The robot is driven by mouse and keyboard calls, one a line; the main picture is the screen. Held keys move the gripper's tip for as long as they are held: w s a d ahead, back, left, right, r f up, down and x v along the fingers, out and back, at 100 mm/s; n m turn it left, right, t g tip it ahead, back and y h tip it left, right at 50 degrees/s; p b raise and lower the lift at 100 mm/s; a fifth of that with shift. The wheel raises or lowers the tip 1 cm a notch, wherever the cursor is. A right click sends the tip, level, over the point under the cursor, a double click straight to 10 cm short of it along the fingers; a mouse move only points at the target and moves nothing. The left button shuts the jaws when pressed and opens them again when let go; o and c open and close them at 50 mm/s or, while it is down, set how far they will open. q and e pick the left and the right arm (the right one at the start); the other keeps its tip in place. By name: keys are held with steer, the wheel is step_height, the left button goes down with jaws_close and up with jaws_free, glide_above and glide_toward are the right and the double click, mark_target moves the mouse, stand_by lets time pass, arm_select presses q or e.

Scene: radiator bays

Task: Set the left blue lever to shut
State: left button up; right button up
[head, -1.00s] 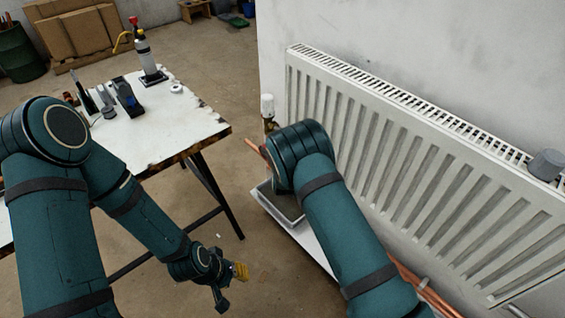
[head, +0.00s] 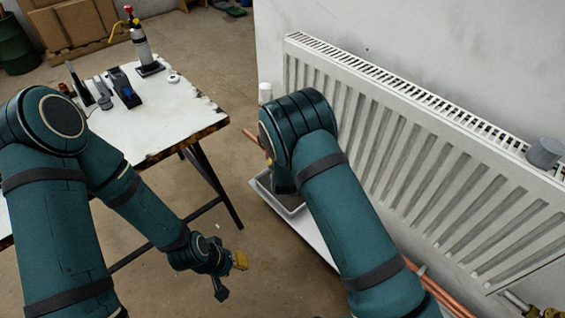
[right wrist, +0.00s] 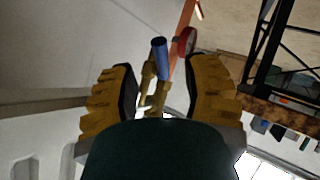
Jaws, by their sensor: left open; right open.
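A blue lever (right wrist: 160,48) on brass valve parts shows in the right wrist view, ahead of my right gripper (right wrist: 161,92). The right gripper is open, with a yellow ribbed finger on each side. The brass parts show in the gap between the fingers, and the blue lever shows just above the gap. I cannot tell whether anything touches. In the head view the lever and right gripper are hidden behind my right arm. My left gripper (head: 231,276) is open and empty, low over the floor between table and radiator.
A white ribbed radiator (head: 400,150) hangs on the right wall, with a grey cylinder (head: 545,152) on top. A grey tray (head: 292,208) lies below its left end. Copper pipes (head: 445,290) run underneath. A white-topped table (head: 165,115) with tools stands at left. A red part (right wrist: 184,42) is beside the lever.

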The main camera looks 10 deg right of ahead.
steer(key=v, duration=0.5)
steer(key=shift+s+a+r, duration=0.1)
steer(key=shift+s+r, duration=0.1)
steer(key=shift+s, duration=0.1)
